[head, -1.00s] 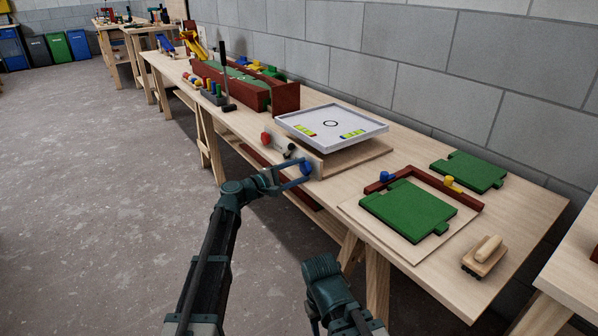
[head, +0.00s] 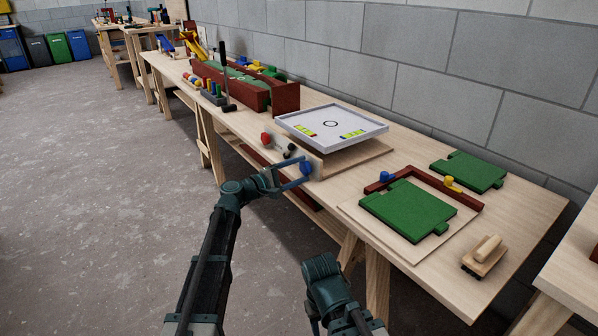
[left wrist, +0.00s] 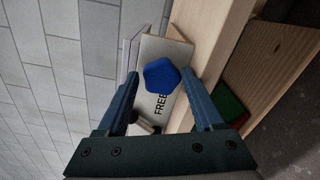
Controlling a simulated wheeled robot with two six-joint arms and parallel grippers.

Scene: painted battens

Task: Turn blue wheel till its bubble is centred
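The blue wheel (head: 306,169) is on the front face of a pale panel below a white tilting tray (head: 372,126). In the left wrist view the blue wheel (left wrist: 161,76) lies between the two fingers of my left gripper (left wrist: 160,77), which are apart, with a gap at least on the left side. In the head view my left gripper (head: 300,172) is at the wheel. Two yellow-green vials, one on the left (head: 305,131) and one on the right (head: 353,134), sit on the tray; their bubbles are too small to read. My right gripper does not show.
A red knob (head: 266,139) and a black knob (head: 290,150) are left of the wheel. A long dark red box (head: 230,88) stands behind left.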

